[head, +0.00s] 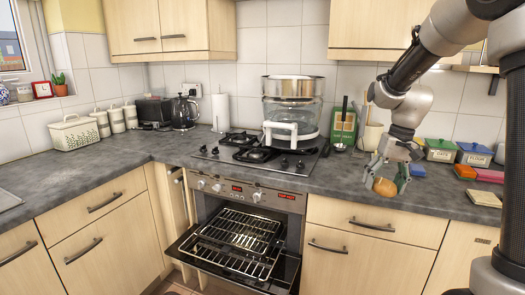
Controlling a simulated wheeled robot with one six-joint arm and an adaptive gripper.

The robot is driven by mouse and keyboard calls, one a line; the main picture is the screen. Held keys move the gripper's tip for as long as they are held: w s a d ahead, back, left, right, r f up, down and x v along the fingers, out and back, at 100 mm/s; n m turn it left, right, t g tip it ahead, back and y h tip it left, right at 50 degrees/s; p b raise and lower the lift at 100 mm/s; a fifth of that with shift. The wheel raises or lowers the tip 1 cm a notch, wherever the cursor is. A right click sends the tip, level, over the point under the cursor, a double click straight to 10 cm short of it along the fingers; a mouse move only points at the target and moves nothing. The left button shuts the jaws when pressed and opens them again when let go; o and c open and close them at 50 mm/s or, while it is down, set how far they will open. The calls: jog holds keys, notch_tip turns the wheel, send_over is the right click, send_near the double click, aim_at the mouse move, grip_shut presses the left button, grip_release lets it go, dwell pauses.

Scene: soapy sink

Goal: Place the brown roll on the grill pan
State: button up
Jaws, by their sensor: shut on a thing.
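The brown roll (384,187) is held between the fingers of my gripper (386,180) at the right of the head view. The gripper is shut on the roll, above the worktop's front edge and to the right of the oven. The grill pan (238,232) appears to be the wire rack and tray in the open oven, low in the middle of the view. The roll is up and to the right of it, well apart from it.
The oven door (232,268) is folded down. A large glass pot (292,105) stands on the hob (262,155). Coloured boxes (474,154) and books (488,176) lie on the worktop right of my gripper. The worktop (345,180) left of the gripper is clear.

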jog(key=w+a+f, duration=0.1)
jog(key=a+f, duration=0.1)
jog(key=f, duration=0.7)
jog(key=w+a+f, duration=0.2)
jog(key=a+f, duration=0.1)
jog(key=f, duration=0.7)
jog(key=shift+f+n, duration=0.25)
jog(key=shift+n, duration=0.15)
